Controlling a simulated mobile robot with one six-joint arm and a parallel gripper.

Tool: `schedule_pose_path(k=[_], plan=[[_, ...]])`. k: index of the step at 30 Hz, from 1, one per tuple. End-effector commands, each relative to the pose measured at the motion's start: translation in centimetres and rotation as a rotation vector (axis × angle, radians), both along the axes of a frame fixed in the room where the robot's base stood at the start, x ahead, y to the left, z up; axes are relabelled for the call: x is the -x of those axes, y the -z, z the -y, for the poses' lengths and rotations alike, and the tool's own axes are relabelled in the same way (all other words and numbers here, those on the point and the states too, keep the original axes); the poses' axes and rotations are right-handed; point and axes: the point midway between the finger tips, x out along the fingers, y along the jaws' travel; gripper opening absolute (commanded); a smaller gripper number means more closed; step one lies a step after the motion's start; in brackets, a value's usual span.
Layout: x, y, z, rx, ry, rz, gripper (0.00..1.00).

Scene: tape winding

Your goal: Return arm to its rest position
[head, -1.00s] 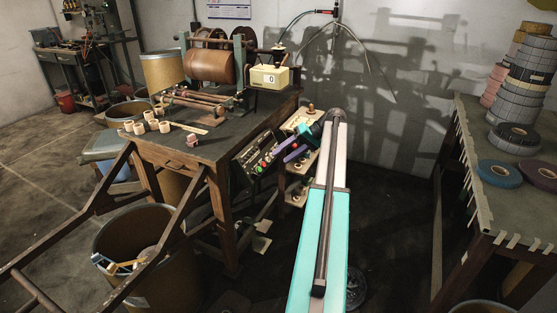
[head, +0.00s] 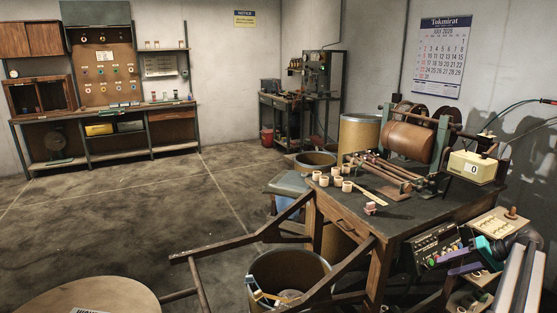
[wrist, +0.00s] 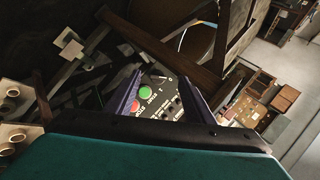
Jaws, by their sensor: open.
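My gripper (wrist: 158,88) shows two purple fingers spread apart in the wrist view, with nothing between them. Past the fingertips is a control panel (wrist: 165,98) with red and green buttons; I cannot tell the distance to it. In the head view my arm (head: 521,280) is at the lower right edge, partly cut off. The purple fingers show there beside the panel (head: 432,249) on the front of the winding bench (head: 400,222).
The bench carries a winding machine (head: 408,140), a counter box (head: 473,167) reading 0 and several tape cores (head: 337,182). A bin (head: 262,268) stands below, near wooden rails (head: 240,243). A round tabletop (head: 85,298) is at lower left. The floor at left is open.

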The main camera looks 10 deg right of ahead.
Motion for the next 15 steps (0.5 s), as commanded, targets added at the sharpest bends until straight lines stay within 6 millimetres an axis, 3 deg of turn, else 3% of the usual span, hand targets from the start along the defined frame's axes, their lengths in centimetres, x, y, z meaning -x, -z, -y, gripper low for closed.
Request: schedule_pose_path(k=[1,7,15], plan=[[-0.7,1.5,-2.2,-0.007,-0.013,-0.025,0.48],[-2.7,7.8,-9.7,-0.018,-0.054,-0.132,0.48],[-3.3,15.8,-20.5,-0.006,-0.12,-0.283,0.48]])
